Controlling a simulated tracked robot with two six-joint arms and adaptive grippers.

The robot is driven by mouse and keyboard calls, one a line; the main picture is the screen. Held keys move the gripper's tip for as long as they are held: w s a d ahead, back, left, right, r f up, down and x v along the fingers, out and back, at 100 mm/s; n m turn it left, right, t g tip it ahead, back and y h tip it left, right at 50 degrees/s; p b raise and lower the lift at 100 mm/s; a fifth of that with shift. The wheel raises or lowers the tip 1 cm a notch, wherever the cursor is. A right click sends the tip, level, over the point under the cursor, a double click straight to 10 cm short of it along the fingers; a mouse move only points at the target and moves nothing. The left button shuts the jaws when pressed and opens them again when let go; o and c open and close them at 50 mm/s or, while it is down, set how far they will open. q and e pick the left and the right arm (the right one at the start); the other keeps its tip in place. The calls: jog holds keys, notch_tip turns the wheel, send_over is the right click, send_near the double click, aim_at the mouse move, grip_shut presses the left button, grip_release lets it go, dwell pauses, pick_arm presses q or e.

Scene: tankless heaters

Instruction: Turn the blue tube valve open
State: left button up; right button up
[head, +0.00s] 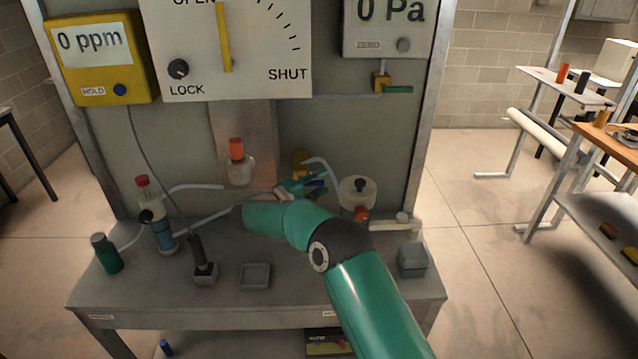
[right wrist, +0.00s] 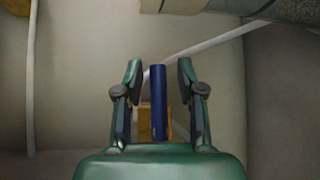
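The blue valve handle (head: 317,183) is a short bar on a yellow valve body (head: 300,161) low on the panel, mostly hidden by my right arm in the head view. In the right wrist view the blue handle (right wrist: 158,102) stands upright between my fingers, with the yellow body (right wrist: 148,122) behind it. My right gripper (head: 308,183) is at the valve. In the right wrist view the right gripper (right wrist: 158,70) is open around the handle, with a gap visible on each side. My left gripper is not in view.
A pale tube (head: 322,165) runs beside the valve to a round clear vessel (head: 357,192) on the right. A capped flask (head: 237,165) is at the left. A red-capped bottle (head: 155,215), a probe in a holder (head: 200,262) and a small tray (head: 255,276) stand on the bench.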

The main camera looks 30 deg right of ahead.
aim_at(301, 171)
grip_shut()
jog(key=shift+f, duration=0.1)
